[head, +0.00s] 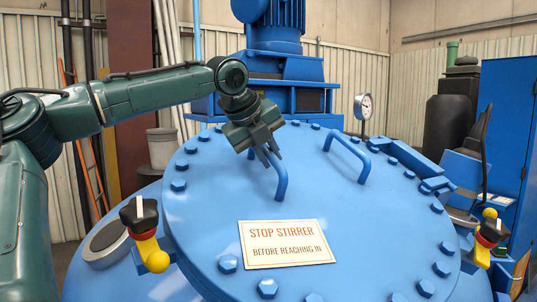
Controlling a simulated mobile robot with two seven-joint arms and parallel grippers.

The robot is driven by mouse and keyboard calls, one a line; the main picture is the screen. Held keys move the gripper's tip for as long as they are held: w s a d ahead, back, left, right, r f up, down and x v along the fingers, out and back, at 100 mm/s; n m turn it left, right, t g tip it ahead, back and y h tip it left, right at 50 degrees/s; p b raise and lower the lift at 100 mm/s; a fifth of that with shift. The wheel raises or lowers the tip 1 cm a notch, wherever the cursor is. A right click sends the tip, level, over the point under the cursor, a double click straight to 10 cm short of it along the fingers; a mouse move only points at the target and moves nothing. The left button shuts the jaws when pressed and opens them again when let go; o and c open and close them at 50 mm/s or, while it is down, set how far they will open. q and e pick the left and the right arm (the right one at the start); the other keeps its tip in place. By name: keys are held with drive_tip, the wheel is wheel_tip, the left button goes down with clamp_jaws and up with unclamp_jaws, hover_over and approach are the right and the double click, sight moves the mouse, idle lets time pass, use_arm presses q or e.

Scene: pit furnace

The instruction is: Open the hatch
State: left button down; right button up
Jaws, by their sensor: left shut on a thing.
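The hatch (330,205) is a large round blue lid with bolts around its rim, filling the middle of the head view. It has two blue bar handles, a left handle (281,184) and a right handle (360,165). My left gripper (271,160) reaches in from the left and is shut on the left handle, near its upper part. Its fingers hide some of that handle. I cannot tell whether the lid is lifted at all. My right gripper is out of view.
A sign (286,244) reading "STOP STIRRER BEFORE REACHING IN" lies on the lid. A blue motor (275,25) on its mount stands behind. A gauge (363,106) rises behind the lid. Black-and-yellow clamps (146,235) flank it. A grey bucket (162,148) is at back left.

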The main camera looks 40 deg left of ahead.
use_arm(q)
drive_tip(key=shift+r, duration=0.1)
drive_tip(key=w+d+r, duration=0.1)
drive_tip(key=d+r, duration=0.3)
drive_tip(key=r, duration=0.4)
drive_tip(key=w+d+r, duration=0.1)
drive_tip(key=d+r, duration=0.3)
drive_tip(key=r, duration=0.4)
drive_tip(key=shift+w, duration=0.35)
drive_tip(key=c, duration=1.4)
unclamp_jaws()
drive_tip(key=shift+d, duration=0.1)
